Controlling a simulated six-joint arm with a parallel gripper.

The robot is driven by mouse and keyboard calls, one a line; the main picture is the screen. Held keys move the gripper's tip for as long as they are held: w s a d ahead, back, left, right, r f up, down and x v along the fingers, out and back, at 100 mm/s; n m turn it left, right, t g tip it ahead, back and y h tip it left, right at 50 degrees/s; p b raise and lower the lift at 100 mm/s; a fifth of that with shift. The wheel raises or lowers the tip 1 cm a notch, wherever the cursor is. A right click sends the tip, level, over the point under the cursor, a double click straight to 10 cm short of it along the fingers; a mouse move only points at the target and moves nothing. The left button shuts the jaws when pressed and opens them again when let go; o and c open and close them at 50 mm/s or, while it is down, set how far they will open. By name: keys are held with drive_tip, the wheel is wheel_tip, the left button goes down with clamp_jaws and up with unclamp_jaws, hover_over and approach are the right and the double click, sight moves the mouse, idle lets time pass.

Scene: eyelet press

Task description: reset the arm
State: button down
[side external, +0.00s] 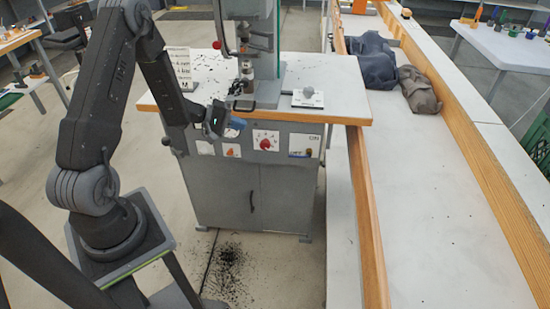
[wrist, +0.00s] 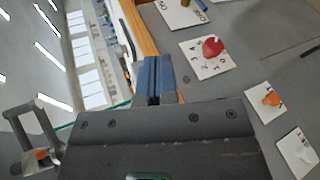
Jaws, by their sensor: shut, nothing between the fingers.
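My gripper (side external: 236,122) hangs in front of the upper front edge of the grey eyelet press cabinet (side external: 228,190) in the side view. Its blue fingers (wrist: 154,80) lie together in the wrist view, shut with nothing between them. On the panel, a red knob (wrist: 212,47) on a white plate stands to the right of the fingers in the wrist view, and it also shows in the side view (side external: 265,143). An orange knob (wrist: 271,99) and a white knob (wrist: 308,155) sit further down the panel side. The press head (side external: 245,75) stands on the table top.
Dark specks cover the floor in front of the cabinet.

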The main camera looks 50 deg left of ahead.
drive_tip(key=s+d+r+m+g+h, duration=0.3)
drive_tip(key=d+r+m+g, duration=0.5)
drive_tip(key=d+r, duration=0.9)
drive_tip(key=s+d+r+m+y, duration=0.2)
drive_tip(key=s+y, duration=0.1)
drive_tip(key=s, duration=0.3)
drive_tip(key=s+d+r+m+t+y, duration=0.1)
drive_tip(key=s+d+r+m+y, duration=0.1)
drive_tip(key=s, duration=0.4)
drive_tip(key=s+d+r+m+t+y, duration=0.1)
drive_tip(key=s+d+r+m+y, duration=0.1)
drive_tip(key=s+y, duration=0.2)
drive_tip(key=shift+s+r, duration=0.15)
drive_tip(key=shift+s, duration=1)
